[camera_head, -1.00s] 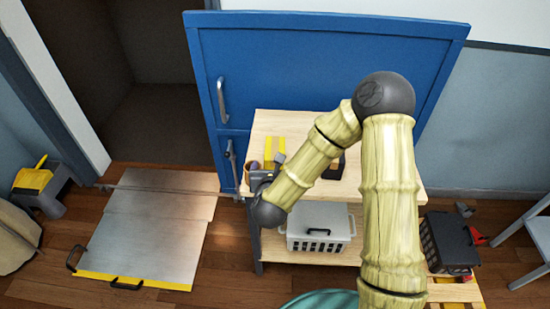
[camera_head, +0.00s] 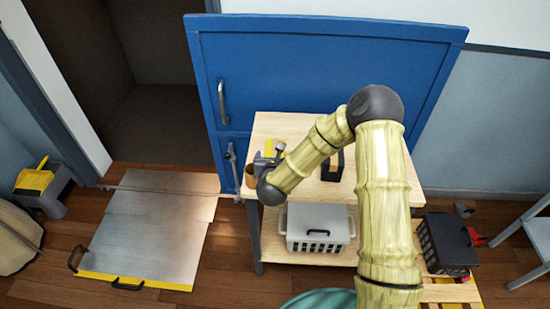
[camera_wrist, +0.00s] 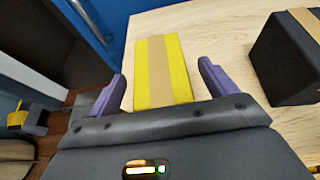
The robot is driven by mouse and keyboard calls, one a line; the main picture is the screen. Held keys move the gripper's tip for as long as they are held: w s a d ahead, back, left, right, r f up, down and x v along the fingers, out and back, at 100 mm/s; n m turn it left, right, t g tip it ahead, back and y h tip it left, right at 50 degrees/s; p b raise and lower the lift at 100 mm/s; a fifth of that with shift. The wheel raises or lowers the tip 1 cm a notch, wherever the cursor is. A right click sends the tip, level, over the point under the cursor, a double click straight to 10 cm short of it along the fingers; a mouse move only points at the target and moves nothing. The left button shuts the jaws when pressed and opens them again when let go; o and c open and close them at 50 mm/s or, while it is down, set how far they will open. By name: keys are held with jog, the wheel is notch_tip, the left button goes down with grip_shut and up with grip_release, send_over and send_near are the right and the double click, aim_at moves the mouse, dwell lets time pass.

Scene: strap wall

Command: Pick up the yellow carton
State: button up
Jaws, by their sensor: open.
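The yellow carton (camera_wrist: 179,77) has a tan stripe down its middle and lies on the pale wooden tabletop. In the wrist view it sits ahead of and between the two purple fingers of my gripper (camera_wrist: 161,82), which are apart with nothing held. The left finger is near its left side; a wider gap shows on the right. I cannot tell how high the fingers are over the tabletop. In the head view only a bit of the yellow carton (camera_head: 277,147) shows; my gripper (camera_head: 262,158) and wrist hide most of it.
A black box (camera_wrist: 285,62) stands to the right on the tabletop (camera_wrist: 225,22). Behind the table is a tall blue panel (camera_head: 320,70) with handles. A lidded grey basket (camera_head: 316,222) is on the lower shelf. A brown object (camera_head: 249,176) is by my gripper.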

jog(key=shift+x, duration=0.9)
jog(key=c, duration=1.3)
jog(key=shift+r, duration=0.1)
notch_tip(320, 180, up, 10)
jog(key=shift+f, duration=0.1)
